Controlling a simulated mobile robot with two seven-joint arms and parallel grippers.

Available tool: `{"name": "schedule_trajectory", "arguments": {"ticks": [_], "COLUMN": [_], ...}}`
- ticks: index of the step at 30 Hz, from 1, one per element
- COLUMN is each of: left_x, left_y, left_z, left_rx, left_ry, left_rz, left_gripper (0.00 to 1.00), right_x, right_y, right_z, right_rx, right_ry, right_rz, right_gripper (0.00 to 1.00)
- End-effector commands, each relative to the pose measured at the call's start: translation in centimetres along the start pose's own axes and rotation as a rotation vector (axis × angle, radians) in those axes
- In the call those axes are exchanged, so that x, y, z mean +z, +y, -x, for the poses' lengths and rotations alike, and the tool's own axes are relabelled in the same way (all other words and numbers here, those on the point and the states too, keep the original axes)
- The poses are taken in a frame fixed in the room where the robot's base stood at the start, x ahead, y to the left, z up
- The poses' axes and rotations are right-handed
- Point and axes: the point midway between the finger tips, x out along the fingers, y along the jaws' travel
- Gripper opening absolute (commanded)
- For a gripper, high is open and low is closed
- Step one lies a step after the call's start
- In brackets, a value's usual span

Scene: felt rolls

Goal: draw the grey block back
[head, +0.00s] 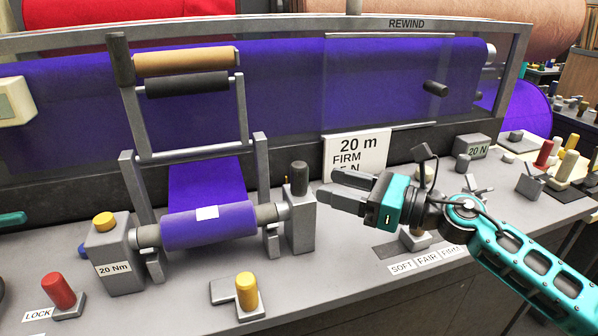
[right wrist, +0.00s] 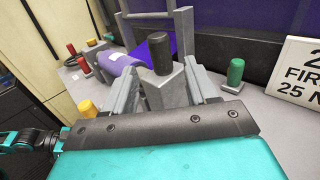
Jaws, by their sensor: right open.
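The grey block (head: 301,228) is upright, with a dark knob (head: 299,178) on top, beside the right end of the small purple roll (head: 185,232). My right gripper (head: 328,187) is open and empty to the right of the block, its fingers pointing left towards it. In the right wrist view the block (right wrist: 168,93) shows between the two spread fingers, with a gap in the picture on the far side of the fingertips. Whether they reach around it cannot be told.
A yellow-topped peg (head: 247,292) stands in front of the block and a 20 Nm grey box (head: 119,268) at left. A FIRM sign (head: 357,152) stands behind my right gripper.

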Motion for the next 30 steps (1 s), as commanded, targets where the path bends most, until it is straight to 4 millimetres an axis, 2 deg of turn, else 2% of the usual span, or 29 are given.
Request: {"name": "schedule_trajectory", "arguments": {"ticks": [1, 6, 12, 24, 30], "left_x": [0.1, 0.6, 0.5, 0.5, 0.5], "left_y": [-0.1, -0.6, -0.8, -0.7, -0.5], "left_z": [0.2, 0.4, 0.6, 0.6, 0.5], "left_rx": [-0.003, -0.013, -0.018, -0.015, -0.013], "left_ry": [-0.006, -0.019, -0.013, -0.015, -0.017], "left_rz": [-0.001, -0.002, -0.003, -0.003, -0.001], "left_gripper": [0.43, 0.43, 0.43, 0.43, 0.43], "right_x": [0.4, 0.3, 0.1, 0.0, 0.0], "right_y": [0.0, 0.0, 0.0, 0.0, 0.0], "right_z": [-1.3, -4.7, -7.2, -7.9, -7.9], "right_rx": [0.002, 0.001, -0.001, -0.001, -0.001], "right_ry": [-0.004, -0.003, -0.003, -0.001, -0.001], "right_rz": [-0.001, -0.002, -0.003, -0.003, -0.003], "right_gripper": [0.57, 0.57, 0.57, 0.57, 0.39]}}
